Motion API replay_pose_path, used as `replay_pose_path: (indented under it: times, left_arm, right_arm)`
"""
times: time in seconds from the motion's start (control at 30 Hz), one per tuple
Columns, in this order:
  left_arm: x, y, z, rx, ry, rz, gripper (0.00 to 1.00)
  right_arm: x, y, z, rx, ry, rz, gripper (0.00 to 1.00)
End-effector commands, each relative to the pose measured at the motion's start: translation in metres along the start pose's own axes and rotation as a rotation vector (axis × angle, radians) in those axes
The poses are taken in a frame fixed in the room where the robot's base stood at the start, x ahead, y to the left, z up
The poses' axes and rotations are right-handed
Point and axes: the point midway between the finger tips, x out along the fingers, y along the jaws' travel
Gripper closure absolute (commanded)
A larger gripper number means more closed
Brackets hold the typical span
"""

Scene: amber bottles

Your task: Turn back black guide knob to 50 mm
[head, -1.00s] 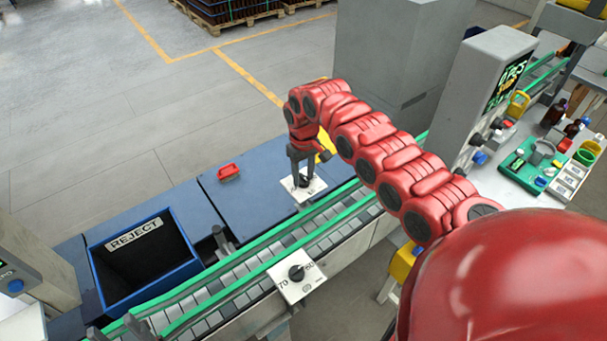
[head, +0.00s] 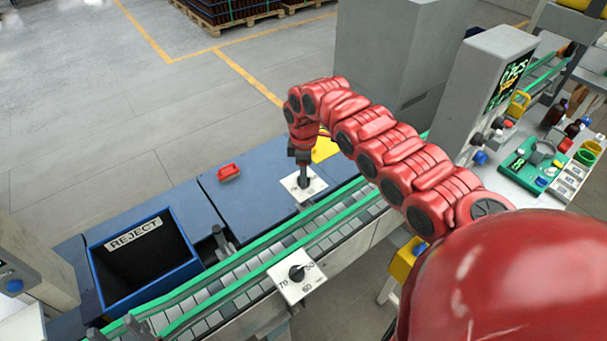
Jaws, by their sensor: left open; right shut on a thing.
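The back black guide knob (head: 305,182) stands on a white dial plate (head: 314,189) on the blue deck behind the conveyor. My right gripper (head: 304,177) reaches down from above and is shut on this knob. The gripper hides most of the knob, and the scale marks on its plate are too small to read. A second black knob (head: 297,272) sits on a white plate (head: 290,291) at the conveyor's front side, with numbers such as 70 and 60 around it. Nothing touches that front knob. My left gripper is not in view.
The conveyor (head: 245,270) with green guide rails runs between the two knobs. A grey cabinet (head: 380,80) and a display post (head: 490,85) rise behind my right arm.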

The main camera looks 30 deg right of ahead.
Motion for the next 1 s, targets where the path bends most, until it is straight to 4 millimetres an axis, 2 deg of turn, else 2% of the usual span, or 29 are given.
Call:
replay_pose_path:
  times: [0.5,0.7,1.0]
  left_arm:
    - [-0.0016,0.0001,0.0003,0.000,0.000,0.000,0.50]
    - [-0.0018,0.0001,0.0002,0.000,0.000,0.000,0.50]
    - [-0.0019,0.0001,0.0003,0.000,0.000,0.000,0.50]
  right_arm:
    - [0.0004,-0.0001,0.0005,-0.453,-0.001,-0.001,1.00]
    - [0.0003,0.0001,0.0005,-0.569,-0.001,0.000,1.00]
    - [0.0002,0.0002,0.0005,-0.654,0.000,0.000,1.00]
